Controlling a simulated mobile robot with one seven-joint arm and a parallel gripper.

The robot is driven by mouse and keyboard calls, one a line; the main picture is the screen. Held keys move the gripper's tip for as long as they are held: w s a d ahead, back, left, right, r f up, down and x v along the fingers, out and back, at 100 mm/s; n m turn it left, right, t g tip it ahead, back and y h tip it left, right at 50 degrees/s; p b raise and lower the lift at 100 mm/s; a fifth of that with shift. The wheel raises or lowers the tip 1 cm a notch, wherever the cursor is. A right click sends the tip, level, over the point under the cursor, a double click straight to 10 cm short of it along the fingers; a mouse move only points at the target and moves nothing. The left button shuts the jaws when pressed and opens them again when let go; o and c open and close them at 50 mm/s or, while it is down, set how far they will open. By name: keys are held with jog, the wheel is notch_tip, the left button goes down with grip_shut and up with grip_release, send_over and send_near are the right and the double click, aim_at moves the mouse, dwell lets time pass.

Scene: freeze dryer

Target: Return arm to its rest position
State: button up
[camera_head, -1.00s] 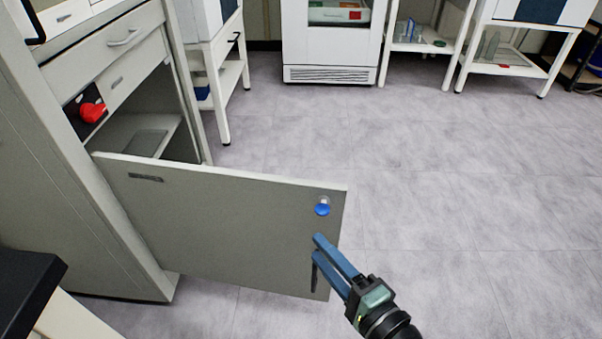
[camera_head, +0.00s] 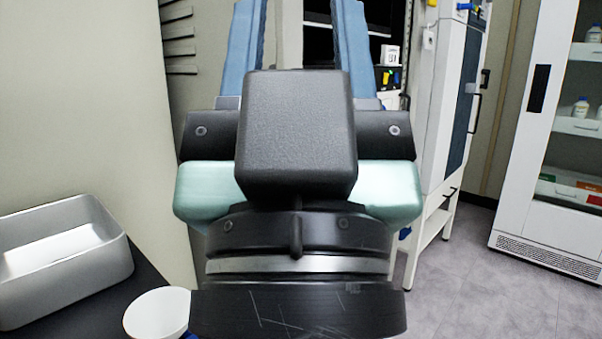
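My gripper (camera_head: 303,30) fills the middle of the head view, close to the camera and pointing up and away. Its two blue fingers stand well apart, with nothing visible between them; their tips are cut off by the top edge. My wrist hides much of what lies behind it. The freeze dryer door seen earlier is not in view.
A metal tray (camera_head: 112,243) and a white bowl (camera_head: 158,311) are on a black counter (camera_head: 60,320) at the lower left. A white equipment stand (camera_head: 440,130) is right of my gripper. A glass-door cabinet (camera_head: 523,220) stands at far right. Grey floor (camera_head: 480,275) lies open between.

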notch_tip(320, 180, up, 34)
jog(key=p, duration=3.2)
jog(key=shift+w+r, duration=0.1)
